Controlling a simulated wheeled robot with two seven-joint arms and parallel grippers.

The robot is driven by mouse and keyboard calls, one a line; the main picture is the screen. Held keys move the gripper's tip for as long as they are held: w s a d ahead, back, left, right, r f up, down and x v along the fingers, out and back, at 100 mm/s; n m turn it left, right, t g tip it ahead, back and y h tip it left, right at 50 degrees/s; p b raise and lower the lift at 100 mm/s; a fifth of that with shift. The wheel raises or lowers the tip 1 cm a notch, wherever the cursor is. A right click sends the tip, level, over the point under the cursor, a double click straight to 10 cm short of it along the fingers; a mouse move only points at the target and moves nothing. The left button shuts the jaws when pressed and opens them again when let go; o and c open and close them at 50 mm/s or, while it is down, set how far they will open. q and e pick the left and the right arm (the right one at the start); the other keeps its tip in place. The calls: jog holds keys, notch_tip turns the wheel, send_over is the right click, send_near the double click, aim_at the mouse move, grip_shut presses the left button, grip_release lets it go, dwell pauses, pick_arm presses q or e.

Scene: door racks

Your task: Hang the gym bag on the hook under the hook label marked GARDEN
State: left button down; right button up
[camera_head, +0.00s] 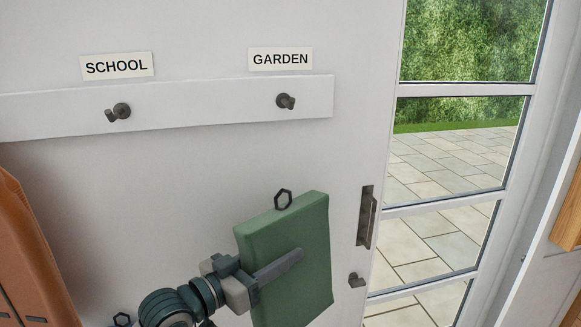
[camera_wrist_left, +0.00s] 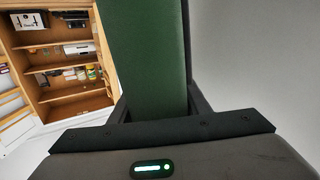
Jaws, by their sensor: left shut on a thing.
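The green gym bag (camera_head: 310,245) is a flat block with a dark loop on its top edge. My left gripper (camera_head: 275,268) is shut on the bag, with a finger across its front face. The bag also fills the middle of the left wrist view (camera_wrist_left: 148,60), between the fingers. The GARDEN label (camera_head: 280,59) is on the white door, above a dark hook (camera_head: 285,101) on a white rail. The hook is bare. The bag's loop (camera_head: 283,199) is below this hook and apart from it. My right gripper is not in view.
The SCHOOL label (camera_head: 117,66) is above another bare hook (camera_head: 118,112) at left. An orange bag (camera_head: 30,255) is at the left edge. A wooden shelf unit (camera_wrist_left: 62,60) shows behind.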

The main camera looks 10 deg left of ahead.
pick_arm(q)
jog(key=r+m+g+h, duration=0.1)
jog(key=r, duration=0.2)
jog(key=d+r+g+h+p, duration=0.1)
jog(key=r, duration=0.3)
jog(key=d+r+m+g+h+p, duration=0.1)
jog(key=r, duration=0.2)
jog(key=shift+s+d+r+m, duration=0.1)
jog(key=shift+s+r+m, duration=0.2)
jog(key=shift+s+r, duration=0.1)
jog(key=s+d+r+m+g+h+p, duration=0.1)
jog(key=s+r+m+g+h, duration=0.1)
jog(key=r, duration=0.6)
jog(key=shift+s+r+g+h, duration=0.25)
jog(key=shift+s+g+h, duration=0.05)
jog(key=shift+s+g, duration=0.65)
jog(key=shift+w, duration=0.2)
